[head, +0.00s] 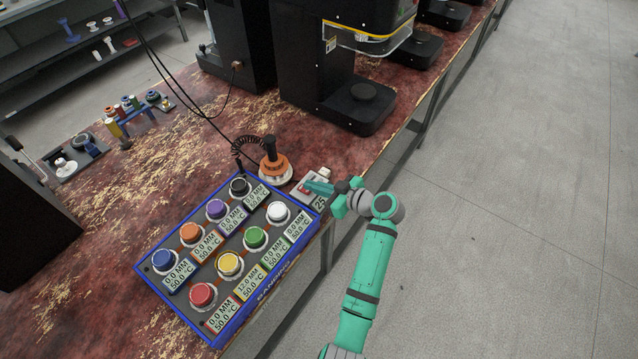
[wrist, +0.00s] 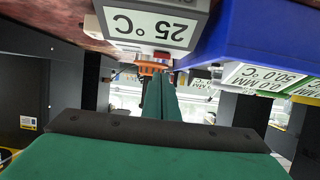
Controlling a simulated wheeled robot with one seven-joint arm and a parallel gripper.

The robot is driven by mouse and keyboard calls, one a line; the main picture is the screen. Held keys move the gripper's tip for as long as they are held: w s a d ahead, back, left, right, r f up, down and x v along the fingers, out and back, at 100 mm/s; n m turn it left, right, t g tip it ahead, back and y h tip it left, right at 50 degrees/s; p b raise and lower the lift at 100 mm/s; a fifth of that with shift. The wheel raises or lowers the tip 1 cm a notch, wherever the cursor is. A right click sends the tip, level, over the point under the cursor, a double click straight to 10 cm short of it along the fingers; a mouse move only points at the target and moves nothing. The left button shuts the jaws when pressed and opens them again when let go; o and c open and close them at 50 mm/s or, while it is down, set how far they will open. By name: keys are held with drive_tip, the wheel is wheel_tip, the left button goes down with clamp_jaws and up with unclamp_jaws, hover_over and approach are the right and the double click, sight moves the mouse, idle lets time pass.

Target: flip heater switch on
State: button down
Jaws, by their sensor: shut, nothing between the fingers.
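The heater unit (head: 320,203) is a small white box with a "25" display near the table's front edge, beside the blue button box. A red part, which looks like its switch, shows at its top beside my fingertips, partly hidden. My gripper (head: 318,187) is shut and empty, its teal fingers pointing left over the heater unit. In the wrist view, the heater unit (wrist: 152,28) appears upside down and reads 25 °C. A small red bit (wrist: 161,55) shows just beyond my closed fingers (wrist: 160,98). I cannot tell whether the fingers touch the switch or which way it is set.
The blue box (head: 275,288) with several coloured buttons and displays stands left of the heater unit. Black seamer machines (head: 360,104) line the table at the back. The floor to the right is clear.

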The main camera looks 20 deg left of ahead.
drive_tip(key=shift+f, duration=0.9)
drive_tip(key=shift+d+f, duration=0.15)
drive_tip(key=shift+f, duration=0.15)
drive_tip(key=shift+s, duration=0.1)
drive_tip(key=shift+r, duration=0.15)
drive_tip(key=shift+r, duration=0.7)
